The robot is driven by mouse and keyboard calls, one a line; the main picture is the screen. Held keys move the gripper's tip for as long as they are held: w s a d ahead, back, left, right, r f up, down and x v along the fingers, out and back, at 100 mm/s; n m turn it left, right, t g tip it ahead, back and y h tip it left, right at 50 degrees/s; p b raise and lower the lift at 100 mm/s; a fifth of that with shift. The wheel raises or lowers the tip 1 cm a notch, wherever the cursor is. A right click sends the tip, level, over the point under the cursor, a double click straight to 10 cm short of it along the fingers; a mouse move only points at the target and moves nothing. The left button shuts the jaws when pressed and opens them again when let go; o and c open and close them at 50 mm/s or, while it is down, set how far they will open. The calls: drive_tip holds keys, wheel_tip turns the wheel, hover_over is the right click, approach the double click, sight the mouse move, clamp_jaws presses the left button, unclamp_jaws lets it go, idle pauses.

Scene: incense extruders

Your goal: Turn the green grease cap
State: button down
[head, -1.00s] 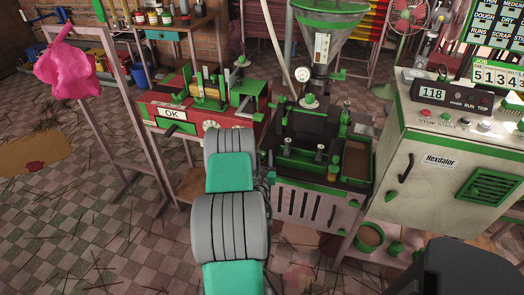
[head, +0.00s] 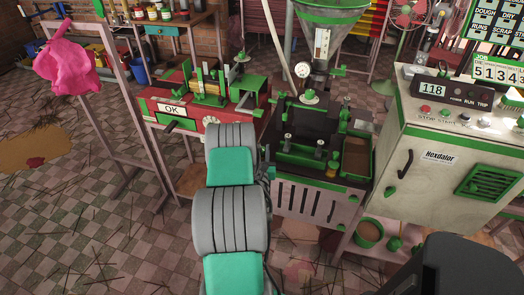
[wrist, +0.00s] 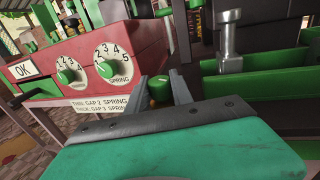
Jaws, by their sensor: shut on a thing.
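In the head view my own arm covers the area of the cap and the gripper, so I cannot make out either there.
The red machine (wrist: 88,48) with numbered spring dials stands close left. A green tray (wrist: 255,84) and an upright metal bolt (wrist: 229,42) are close right. In the head view, a white control cabinet (head: 440,165) stands right and a pink cloth (head: 67,62) hangs left.

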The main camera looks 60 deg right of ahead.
drive_tip(key=shift+w+f+b, duration=0.1)
drive_tip(key=shift+b, duration=0.5)
drive_tip(key=shift+f+b, duration=0.15)
drive_tip(key=shift+b, duration=0.4)
drive_tip(key=g+b, duration=0.1)
drive_tip(key=b, duration=0.1)
drive_tip(key=shift+f+m+b, duration=0.1)
drive_tip(key=shift+m+b, duration=0.2)
drive_tip(key=shift+b, duration=0.05)
drive_tip(key=shift+g+h+b, duration=0.3)
drive_tip(key=shift+b, duration=0.55)
drive_tip(key=shift+m+g+b, duration=0.3)
drive_tip(key=shift+m+b, duration=0.1)
drive_tip(key=shift+b, duration=0.4)
drive_tip(key=m+g+b, duration=0.1)
drive_tip(key=b, duration=0.2)
drive_tip(key=shift+h, duration=0.3)
drive_tip(key=shift+w+m+g+b, duration=0.1)
drive_tip(key=shift+m+g+b, duration=0.5)
drive_tip(key=shift+g+b, duration=0.45)
drive_tip(key=m+g+b, duration=0.1)
drive_tip(key=g, duration=0.1)
drive_tip(key=shift+m+g, duration=0.3)
drive_tip(key=shift+g, duration=0.05)
drive_tip(key=shift+r+m+g+y+b, duration=0.2)
drive_tip(key=shift+m+g+y+b, duration=0.15)
drive_tip(key=shift+m+g, duration=0.95)
drive_tip(key=shift+r+m+g+y+b, duration=0.3)
drive_tip(key=shift+m+g, duration=0.4)
drive_tip(key=shift+g, duration=1.1)
